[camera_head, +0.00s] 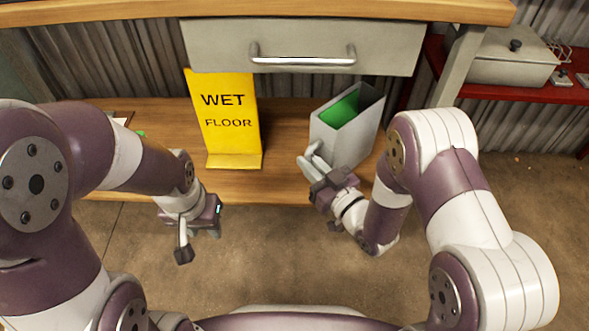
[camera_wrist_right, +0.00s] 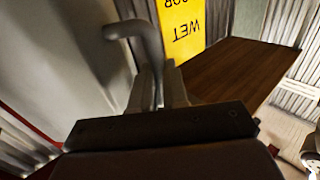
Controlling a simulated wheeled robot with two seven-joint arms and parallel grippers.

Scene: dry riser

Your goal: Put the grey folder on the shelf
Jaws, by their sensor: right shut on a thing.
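The grey folder (camera_head: 358,135) is an upright, open-topped box file with a green inside, at the right end of the low wooden board (camera_head: 285,185). Its grey side fills the left of the right wrist view (camera_wrist_right: 60,45). My right gripper (camera_head: 312,160) is at the folder's front left edge. In the right wrist view its fingers (camera_wrist_right: 160,90) are shut on a curved grey handle that appears to belong to the folder. My left gripper (camera_head: 200,242) is open and empty, in front of the board. A red shelf (camera_head: 480,88) stands at the far right.
A yellow wet floor sign (camera_head: 225,120) stands on the board left of the folder, with a gap between. A drawer with a metal handle (camera_head: 302,58) overhangs the board. A grey lidded box (camera_head: 500,60) sits on the red shelf.

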